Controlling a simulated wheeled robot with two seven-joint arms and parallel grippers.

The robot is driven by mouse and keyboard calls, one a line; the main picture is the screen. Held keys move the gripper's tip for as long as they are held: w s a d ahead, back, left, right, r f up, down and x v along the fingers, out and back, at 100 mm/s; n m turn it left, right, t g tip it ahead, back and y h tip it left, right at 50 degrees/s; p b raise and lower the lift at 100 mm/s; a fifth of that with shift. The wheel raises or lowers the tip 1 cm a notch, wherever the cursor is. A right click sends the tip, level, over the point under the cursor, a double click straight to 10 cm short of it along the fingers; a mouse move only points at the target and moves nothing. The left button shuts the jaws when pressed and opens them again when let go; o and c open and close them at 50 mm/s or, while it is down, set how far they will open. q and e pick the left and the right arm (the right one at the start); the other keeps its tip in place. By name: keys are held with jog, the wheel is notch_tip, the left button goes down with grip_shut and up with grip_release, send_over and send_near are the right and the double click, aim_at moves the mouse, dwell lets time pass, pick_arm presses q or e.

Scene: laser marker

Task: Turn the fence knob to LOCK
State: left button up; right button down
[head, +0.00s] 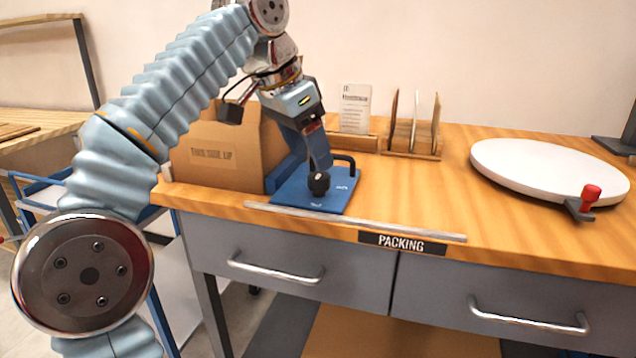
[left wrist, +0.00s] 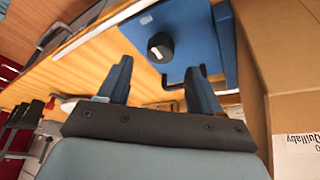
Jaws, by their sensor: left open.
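The fence knob (head: 319,183) is black and round with a small light mark. It sits on a blue plate (head: 338,196) at the front left of the packing table. The knob also shows in the left wrist view (left wrist: 160,47), on the blue plate (left wrist: 190,25), beyond the fingertips. Small white lettering on the plate is too small to read. My left gripper (head: 318,165) is just above or behind the knob in the head view. In the left wrist view its two fingers (left wrist: 160,75) are apart with nothing between them. My right gripper is not in view.
A cardboard box (head: 215,155) stands close left of the plate. A black handle (head: 345,162) rises at the plate's back. A metal strip (head: 350,221) runs along the front edge. A white turntable (head: 540,165) with a red knob (head: 590,194) is at the right.

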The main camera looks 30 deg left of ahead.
aim_at(319, 175)
pick_arm(q)
jog(key=b+x, duration=0.1)
jog(key=x, duration=0.3)
jog(key=shift+w+f, duration=0.1)
jog(key=shift+f, duration=0.25)
jog(key=shift+c, duration=0.5)
jog(key=c, duration=1)
